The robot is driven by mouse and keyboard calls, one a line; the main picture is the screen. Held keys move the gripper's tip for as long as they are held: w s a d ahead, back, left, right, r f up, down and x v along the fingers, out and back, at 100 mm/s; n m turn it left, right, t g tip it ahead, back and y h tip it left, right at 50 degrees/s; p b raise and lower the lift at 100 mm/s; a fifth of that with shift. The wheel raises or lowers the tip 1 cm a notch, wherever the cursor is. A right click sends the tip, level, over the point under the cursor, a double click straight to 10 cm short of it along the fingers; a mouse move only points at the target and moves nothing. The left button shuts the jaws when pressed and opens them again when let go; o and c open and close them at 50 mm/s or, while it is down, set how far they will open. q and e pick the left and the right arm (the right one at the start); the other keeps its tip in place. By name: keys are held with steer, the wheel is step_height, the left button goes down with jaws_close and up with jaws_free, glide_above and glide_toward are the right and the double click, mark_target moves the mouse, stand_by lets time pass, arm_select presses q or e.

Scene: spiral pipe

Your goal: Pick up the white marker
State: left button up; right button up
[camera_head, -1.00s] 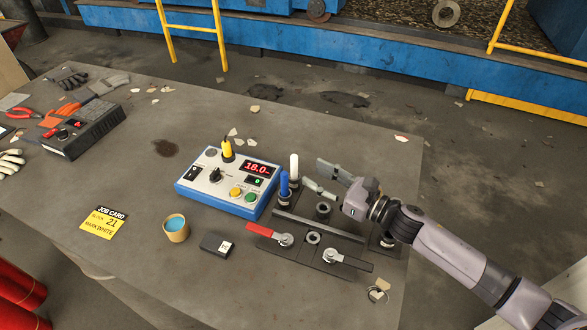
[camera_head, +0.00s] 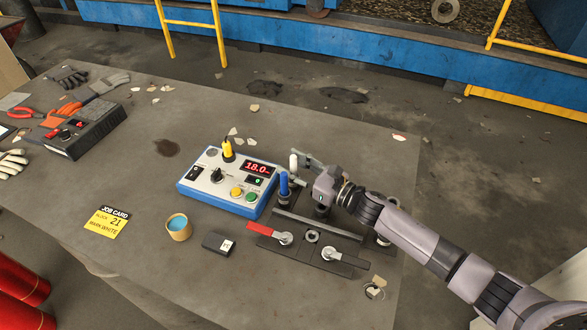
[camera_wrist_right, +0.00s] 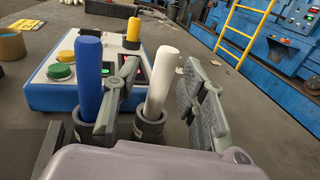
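The white marker (camera_head: 293,163) stands upright in a dark round holder, as the right wrist view shows (camera_wrist_right: 160,80). My right gripper (camera_head: 303,169) is open, with one finger on each side of the marker. In the right wrist view, my right gripper (camera_wrist_right: 160,97) shows gaps between both fingers and the marker. Its left finger is between the white marker and a blue marker (camera_wrist_right: 90,75). The blue marker also shows in the head view (camera_head: 284,184), upright in its own holder. My left gripper is not in view.
A control box (camera_head: 222,205) with a yellow marker-like piece (camera_head: 228,148) standing by its back edge sits left of the markers. Valves with a red handle (camera_head: 262,229) and a black handle (camera_head: 350,260) lie in front. A cup (camera_head: 178,228) stands farther left.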

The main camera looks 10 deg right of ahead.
jaws_close()
stand_by(0.4)
